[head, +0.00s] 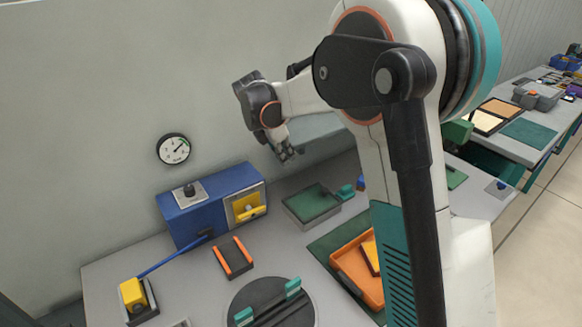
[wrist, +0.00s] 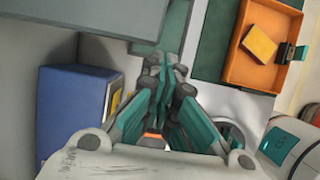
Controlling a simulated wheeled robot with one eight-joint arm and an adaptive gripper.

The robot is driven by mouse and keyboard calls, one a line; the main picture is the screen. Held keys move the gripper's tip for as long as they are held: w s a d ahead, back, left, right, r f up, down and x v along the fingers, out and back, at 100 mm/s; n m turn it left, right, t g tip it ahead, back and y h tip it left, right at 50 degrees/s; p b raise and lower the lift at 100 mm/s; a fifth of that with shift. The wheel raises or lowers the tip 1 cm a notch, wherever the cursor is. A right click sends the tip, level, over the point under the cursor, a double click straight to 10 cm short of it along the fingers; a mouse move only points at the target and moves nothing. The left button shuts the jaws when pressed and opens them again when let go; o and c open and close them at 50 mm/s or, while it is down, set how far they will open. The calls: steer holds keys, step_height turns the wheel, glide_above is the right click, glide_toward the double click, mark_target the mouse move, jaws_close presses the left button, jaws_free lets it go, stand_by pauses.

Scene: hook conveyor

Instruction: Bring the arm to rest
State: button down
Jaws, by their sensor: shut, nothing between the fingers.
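My arm is raised and bent over the bench in the head view. My gripper (head: 288,155) hangs at its end, above the back of the bench and to the right of the blue box (head: 200,215), pointing down. In the wrist view my gripper (wrist: 163,75) has its teal and black fingers closed together, with nothing seen between them. It appears apart from the bench and everything on it.
The bench holds a green-topped grey block (head: 312,206), a black turntable (head: 250,298), an orange-edged holder (head: 233,258), a yellow-handled blue lever (head: 133,294) and an orange tray (head: 345,262). A gauge (head: 173,149) is on the wall behind.

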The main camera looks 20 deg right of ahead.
steer(key=s+r+m+t+y+b, duration=0.1)
steer(key=s+r+m+b, duration=0.3)
steer(key=s, duration=0.5)
steer(key=s+r+m+t+y+b, duration=0.1)
steer(key=s+m+t, duration=0.1)
steer(key=s+m, duration=0.65)
steer(key=s+f+m+t+y+b, duration=0.2)
steer(key=s+f+m+b, duration=0.2)
steer(key=s+f+m, duration=0.5)
steer(key=shift+s+a+t+b, duration=0.3)
steer(key=shift+s+a+b, duration=0.05)
steer(key=shift+s, duration=3.5)
